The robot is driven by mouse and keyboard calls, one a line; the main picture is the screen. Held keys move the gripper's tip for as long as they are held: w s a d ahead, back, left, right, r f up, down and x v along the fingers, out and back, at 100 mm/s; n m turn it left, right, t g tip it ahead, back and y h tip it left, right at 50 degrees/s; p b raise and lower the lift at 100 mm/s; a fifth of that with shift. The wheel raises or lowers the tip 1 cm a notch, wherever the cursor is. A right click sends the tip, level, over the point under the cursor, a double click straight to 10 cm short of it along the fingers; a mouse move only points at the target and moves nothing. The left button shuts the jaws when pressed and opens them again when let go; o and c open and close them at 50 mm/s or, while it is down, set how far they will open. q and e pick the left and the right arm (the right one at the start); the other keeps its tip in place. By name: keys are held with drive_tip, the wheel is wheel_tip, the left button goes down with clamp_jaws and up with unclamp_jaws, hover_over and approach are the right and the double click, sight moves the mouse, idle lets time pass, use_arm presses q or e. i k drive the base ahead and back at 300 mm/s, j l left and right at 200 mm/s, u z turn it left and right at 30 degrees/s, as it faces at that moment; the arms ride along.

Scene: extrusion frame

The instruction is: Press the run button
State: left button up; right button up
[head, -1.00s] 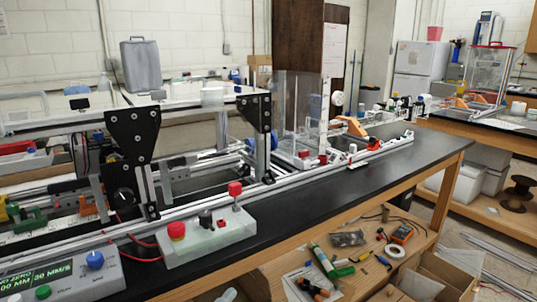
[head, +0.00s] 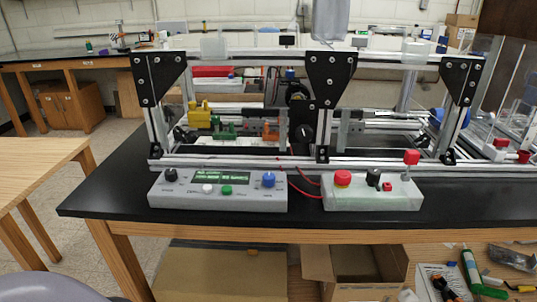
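A grey control box (head: 217,203) sits at the front edge of the black bench top. It has a lit green display (head: 222,177), a black knob (head: 170,175), a blue knob (head: 268,180), a white button (head: 208,189) and a green button (head: 227,190). The button labels are too small to read. Neither gripper is in view.
The extrusion frame (head: 237,163) with black corner plates stands right behind both boxes. Red wires (head: 304,190) run between the boxes. The black bench top (head: 110,195) is clear left of the grey box. An open cardboard box (head: 355,265) and tools are below at right.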

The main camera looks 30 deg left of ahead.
sight(227, 190)
drive_tip(key=u, duration=1.4)
